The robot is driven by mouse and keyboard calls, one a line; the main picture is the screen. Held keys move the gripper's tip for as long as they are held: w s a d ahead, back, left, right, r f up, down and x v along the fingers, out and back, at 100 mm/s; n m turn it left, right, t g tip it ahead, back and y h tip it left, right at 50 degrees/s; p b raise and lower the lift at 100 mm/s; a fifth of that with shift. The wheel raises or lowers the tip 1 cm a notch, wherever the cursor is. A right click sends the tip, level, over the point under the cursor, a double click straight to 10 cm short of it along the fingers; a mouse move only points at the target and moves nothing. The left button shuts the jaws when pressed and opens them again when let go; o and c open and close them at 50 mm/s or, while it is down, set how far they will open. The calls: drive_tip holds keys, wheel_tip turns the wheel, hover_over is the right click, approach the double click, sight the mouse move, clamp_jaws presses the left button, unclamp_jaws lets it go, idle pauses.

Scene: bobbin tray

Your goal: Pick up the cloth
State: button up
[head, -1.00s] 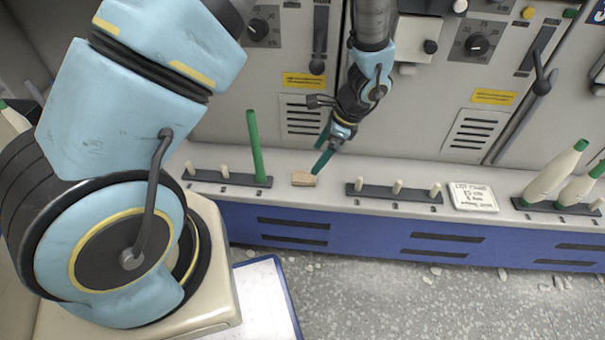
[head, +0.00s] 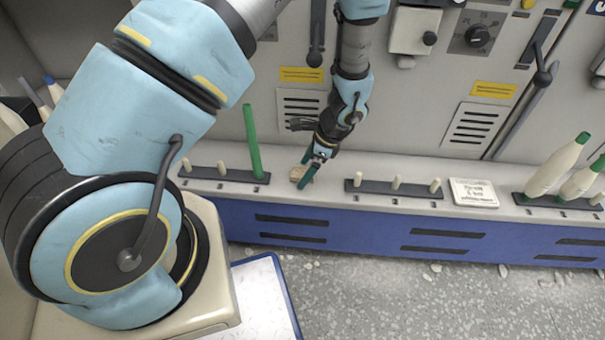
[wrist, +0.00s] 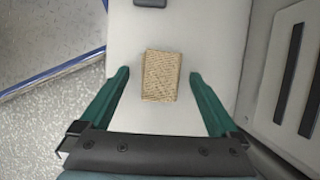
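The cloth is a small tan, woven-looking folded block (wrist: 161,76) lying on the pale shelf. In the wrist view it sits between and a little beyond the tips of my gripper's two green fingers (wrist: 160,75), with a gap on each side. In the head view the cloth (head: 298,173) is partly hidden by my gripper (head: 304,172), which points down at it with its fingers spread. My gripper is open and holds nothing.
A peg rack with a tall green rod (head: 252,142) stands left of the cloth, and another peg rack (head: 396,189) stands to the right. A white labelled plate (head: 474,193) and cream bobbins (head: 552,168) are farther right. The panel wall (head: 420,120) rises behind.

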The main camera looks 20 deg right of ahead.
drive_tip(key=c, duration=1.3)
drive_tip(key=shift+c, duration=0.2)
drive_tip(key=shift+s+r, duration=0.15)
drive_tip(key=shift+r, duration=0.3)
wheel_tip(320, 180, up, 7)
drive_tip(key=shift+f+p, duration=0.1)
drive_tip(key=shift+p, duration=0.75)
drive_tip(key=s+a, duration=0.4)
drive_tip(key=s, duration=0.5)
drive_tip(key=s+a+b, duration=0.1)
drive_tip(key=s+a, duration=0.3)
drive_tip(key=s, duration=0.4)
drive_tip(key=shift+s+a+f, duration=0.25)
drive_tip(key=shift+s+f, duration=0.1)
drive_tip(key=shift+s, duration=0.05)
